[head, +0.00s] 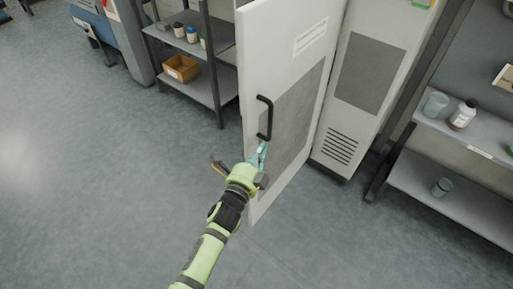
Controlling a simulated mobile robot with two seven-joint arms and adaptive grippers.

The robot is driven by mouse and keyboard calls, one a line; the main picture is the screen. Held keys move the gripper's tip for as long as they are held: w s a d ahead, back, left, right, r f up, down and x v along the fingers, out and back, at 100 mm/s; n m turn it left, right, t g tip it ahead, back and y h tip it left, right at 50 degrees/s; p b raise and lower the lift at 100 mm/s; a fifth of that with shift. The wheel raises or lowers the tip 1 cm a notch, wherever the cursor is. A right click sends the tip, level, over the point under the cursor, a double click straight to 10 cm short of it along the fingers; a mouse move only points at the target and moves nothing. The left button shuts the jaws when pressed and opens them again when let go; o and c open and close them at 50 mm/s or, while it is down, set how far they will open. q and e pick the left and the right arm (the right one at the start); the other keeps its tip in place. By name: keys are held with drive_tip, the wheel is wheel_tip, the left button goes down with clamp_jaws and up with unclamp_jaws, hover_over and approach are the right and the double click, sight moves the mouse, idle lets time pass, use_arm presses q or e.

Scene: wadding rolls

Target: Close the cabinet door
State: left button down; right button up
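The cabinet door (292,85) is a tall light-grey panel that stands open, swung out from the cabinet (370,70) on its right. A black bar handle (268,117) is fixed near the door's left edge. My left gripper (262,152) is at the handle's lower end, its teal fingertips pointing up in front of the door. Whether the fingers touch the handle or are open or shut is too small to tell. My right gripper is not in view.
A shelf rack (205,88) with a brown box (181,69) and small jars stands behind, left of the door. Another rack (455,205) with jars and a bottle (462,115) stands right of the cabinet. The floor (110,190) at left and in front is clear.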

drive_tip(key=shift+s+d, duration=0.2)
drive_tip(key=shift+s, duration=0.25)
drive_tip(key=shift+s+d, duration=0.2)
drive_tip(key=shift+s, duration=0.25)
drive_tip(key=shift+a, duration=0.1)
